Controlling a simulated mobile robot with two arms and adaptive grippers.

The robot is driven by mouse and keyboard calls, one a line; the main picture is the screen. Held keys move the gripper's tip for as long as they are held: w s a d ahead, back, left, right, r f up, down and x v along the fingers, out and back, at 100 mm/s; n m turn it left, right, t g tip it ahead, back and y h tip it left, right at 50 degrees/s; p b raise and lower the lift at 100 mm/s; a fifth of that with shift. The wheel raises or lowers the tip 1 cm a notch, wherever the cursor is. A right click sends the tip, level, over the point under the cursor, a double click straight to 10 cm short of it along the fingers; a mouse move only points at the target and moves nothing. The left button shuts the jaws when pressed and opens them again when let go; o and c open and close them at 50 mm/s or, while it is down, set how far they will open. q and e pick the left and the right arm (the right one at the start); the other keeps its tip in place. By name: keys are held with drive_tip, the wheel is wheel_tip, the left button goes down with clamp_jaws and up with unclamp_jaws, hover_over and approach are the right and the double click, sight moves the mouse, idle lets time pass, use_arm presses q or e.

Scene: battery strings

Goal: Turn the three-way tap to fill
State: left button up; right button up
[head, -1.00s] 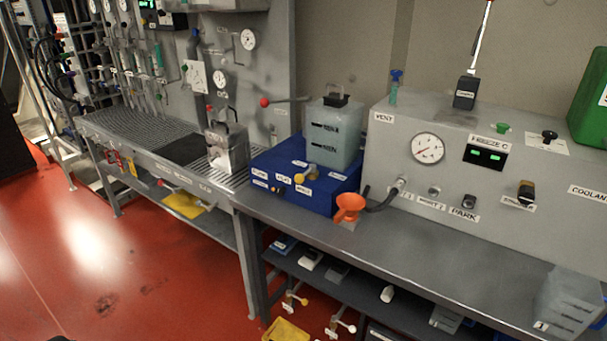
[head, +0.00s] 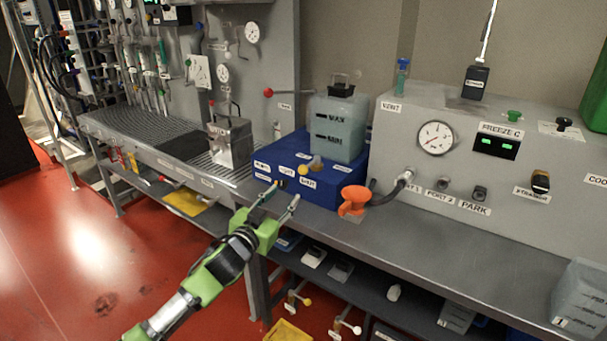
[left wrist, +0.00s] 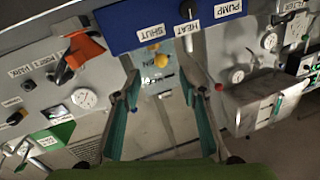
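A blue box (head: 318,186) with white labels stands on the grey bench. A yellow tap knob (head: 303,170) shows beside the labels, and a yellow knob also shows in the left wrist view (left wrist: 155,60). Which way the tap points I cannot tell. A translucent tank (head: 338,128) stands on the box. My left gripper (head: 281,204) is open and empty in front of the box's front left part, apart from the tap. In the left wrist view its two teal-padded fingers (left wrist: 160,85) are spread below the blue face. My right gripper is not in view.
A grey panel (head: 400,140) with a gauge stands at the right. The bench front between is clear.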

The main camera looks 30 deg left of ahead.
sight(301, 172)
use_arm(q)
drive_tip(key=w+b, duration=0.1)
drive_tip(key=w, duration=0.3)
drive_tip(key=w+a+r+b, duration=0.1)
drive_tip(key=w, duration=0.4)
drive_tip(key=w+a+b, duration=0.1)
drive_tip(key=w+b, duration=0.1)
drive_tip(key=w, duration=0.2)
drive_tip(key=shift+w+r, duration=0.3)
drive_tip(key=shift+c, duration=0.5)
clamp_jaws()
